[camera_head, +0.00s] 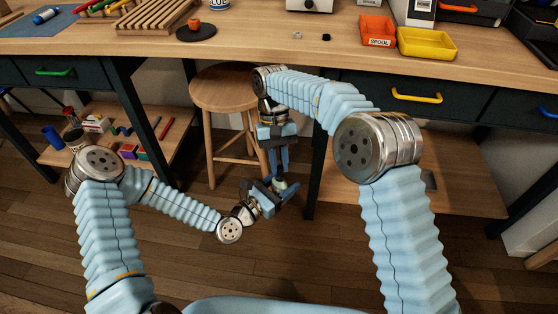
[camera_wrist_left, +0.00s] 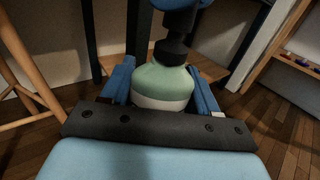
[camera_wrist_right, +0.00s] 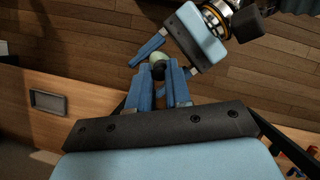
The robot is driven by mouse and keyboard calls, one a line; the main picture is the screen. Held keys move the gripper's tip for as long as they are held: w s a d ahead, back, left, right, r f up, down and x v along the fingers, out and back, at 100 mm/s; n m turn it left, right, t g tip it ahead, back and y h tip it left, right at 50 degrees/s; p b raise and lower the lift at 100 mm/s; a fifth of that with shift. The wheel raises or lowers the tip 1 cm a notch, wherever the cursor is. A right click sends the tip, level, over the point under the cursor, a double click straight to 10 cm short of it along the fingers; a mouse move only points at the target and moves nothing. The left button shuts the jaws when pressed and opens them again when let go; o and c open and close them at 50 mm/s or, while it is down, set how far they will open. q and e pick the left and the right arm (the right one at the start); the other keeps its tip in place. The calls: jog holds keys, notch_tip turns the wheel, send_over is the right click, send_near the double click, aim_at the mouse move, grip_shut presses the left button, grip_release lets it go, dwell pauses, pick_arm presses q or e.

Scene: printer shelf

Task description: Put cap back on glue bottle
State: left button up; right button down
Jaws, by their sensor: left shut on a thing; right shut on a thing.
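The glue bottle (camera_wrist_left: 164,84) is pale green with a whitish lower band. My left gripper (camera_head: 277,189) is shut around its body and holds it in the air in front of the stool. A black cap (camera_wrist_left: 173,51) shows at the bottle's top in the left wrist view. My right gripper (camera_head: 279,168) points down from above and is shut on the cap, which also shows between its blue fingertips in the right wrist view (camera_wrist_right: 158,70). The cap and bottle top appear to meet, but I cannot tell whether it is seated. The bottle's lower part is hidden.
A round wooden stool (camera_head: 228,88) stands just behind the grippers. A low shelf (camera_head: 455,180) is on the right. The wooden floor around the grippers is clear.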

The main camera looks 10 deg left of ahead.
jog(key=shift+f, duration=0.55)
jog(key=c, duration=1)
grip_release()
jog(key=shift+v, duration=3.75)
